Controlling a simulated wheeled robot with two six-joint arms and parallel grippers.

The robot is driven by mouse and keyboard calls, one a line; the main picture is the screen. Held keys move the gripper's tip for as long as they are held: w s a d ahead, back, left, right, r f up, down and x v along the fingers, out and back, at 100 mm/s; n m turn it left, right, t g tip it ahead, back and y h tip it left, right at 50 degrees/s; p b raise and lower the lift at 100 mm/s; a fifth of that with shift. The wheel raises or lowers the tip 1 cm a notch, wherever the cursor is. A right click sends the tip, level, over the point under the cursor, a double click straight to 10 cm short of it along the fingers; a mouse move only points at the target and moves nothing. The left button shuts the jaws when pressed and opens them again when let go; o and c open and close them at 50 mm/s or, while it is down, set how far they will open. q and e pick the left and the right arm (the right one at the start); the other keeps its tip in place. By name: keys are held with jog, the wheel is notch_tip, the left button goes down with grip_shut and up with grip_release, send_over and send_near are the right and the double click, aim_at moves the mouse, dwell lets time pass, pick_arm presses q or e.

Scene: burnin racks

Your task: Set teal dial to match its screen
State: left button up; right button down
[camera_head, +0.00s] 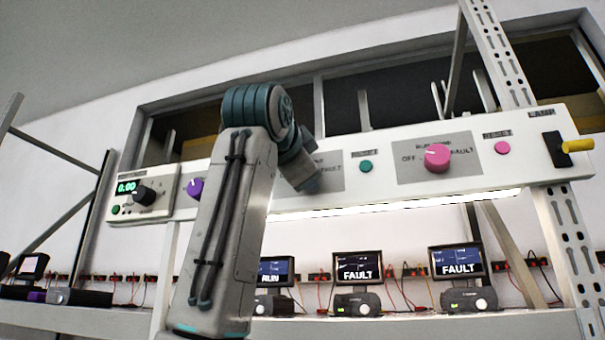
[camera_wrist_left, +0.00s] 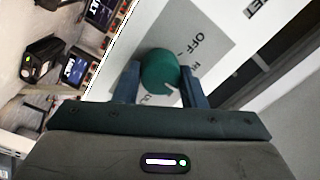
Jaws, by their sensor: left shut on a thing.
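The teal dial (camera_wrist_left: 160,72) sits on a grey label plate (camera_wrist_left: 205,30) in the left wrist view. The word OFF reads beside it, and the other words are partly covered. A small pale mark shows at its lower edge. My left gripper (camera_wrist_left: 160,84) has one finger on each side of the dial and is shut on it. In the head view my left arm hides the dial; the gripper (camera_head: 312,182) is against the panel there. Two screens read FAULT (camera_head: 357,267), (camera_head: 458,262). My right gripper is out of view.
Below is a shelf with devices and cables.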

pick_arm(q)
jog(key=o, duration=1)
jog(key=shift+s, duration=0.15)
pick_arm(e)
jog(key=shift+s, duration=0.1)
pick_arm(q)
jog(key=b+v, duration=0.4)
jog(key=v, duration=0.6)
jog(key=shift+s, duration=0.35)
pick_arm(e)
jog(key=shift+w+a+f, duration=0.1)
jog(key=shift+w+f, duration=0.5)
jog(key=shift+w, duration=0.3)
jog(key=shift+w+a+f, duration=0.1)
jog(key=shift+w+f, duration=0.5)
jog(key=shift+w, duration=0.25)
pick_arm(q)
jog(key=shift+f, duration=0.1)
